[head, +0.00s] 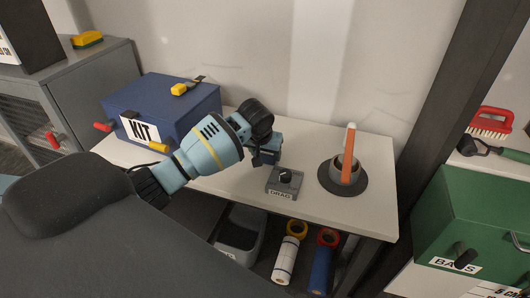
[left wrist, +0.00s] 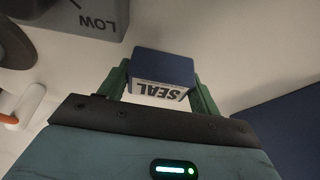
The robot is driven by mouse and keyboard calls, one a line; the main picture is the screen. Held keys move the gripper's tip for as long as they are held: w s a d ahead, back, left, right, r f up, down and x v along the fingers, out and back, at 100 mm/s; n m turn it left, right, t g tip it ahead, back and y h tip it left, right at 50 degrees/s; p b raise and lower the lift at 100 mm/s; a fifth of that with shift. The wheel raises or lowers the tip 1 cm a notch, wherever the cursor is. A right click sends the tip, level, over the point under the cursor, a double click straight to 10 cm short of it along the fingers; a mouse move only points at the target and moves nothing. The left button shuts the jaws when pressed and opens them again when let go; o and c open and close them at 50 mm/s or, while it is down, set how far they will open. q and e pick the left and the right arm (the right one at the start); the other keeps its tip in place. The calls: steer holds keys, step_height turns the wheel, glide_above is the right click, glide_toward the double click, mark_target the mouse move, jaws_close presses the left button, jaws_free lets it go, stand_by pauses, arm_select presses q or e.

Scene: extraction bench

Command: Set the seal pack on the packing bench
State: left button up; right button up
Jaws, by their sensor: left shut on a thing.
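My left gripper (head: 266,155) is over the white-topped packing bench (head: 225,183), between the blue kit box and the grey drag box. In the left wrist view its green fingers (left wrist: 160,92) are shut on the seal pack (left wrist: 163,68), a small dark blue block with a white label reading SEAL. In the head view the pack is mostly hidden by the gripper. I cannot tell whether the pack touches the bench top. My right gripper is not in view.
The blue kit box (head: 193,98) stands left of the gripper. The grey drag box (head: 285,182) is close on the right, with a round dark stand (head: 358,190) beyond it. Rolls (head: 286,258) sit below the bench. A green box (head: 470,215) stands far right.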

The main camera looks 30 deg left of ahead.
arm_select(q)
steer(key=shift+f, duration=0.15)
steer(key=o, duration=1)
steer(key=v, duration=1.2)
steer(key=shift+r, duration=0.2)
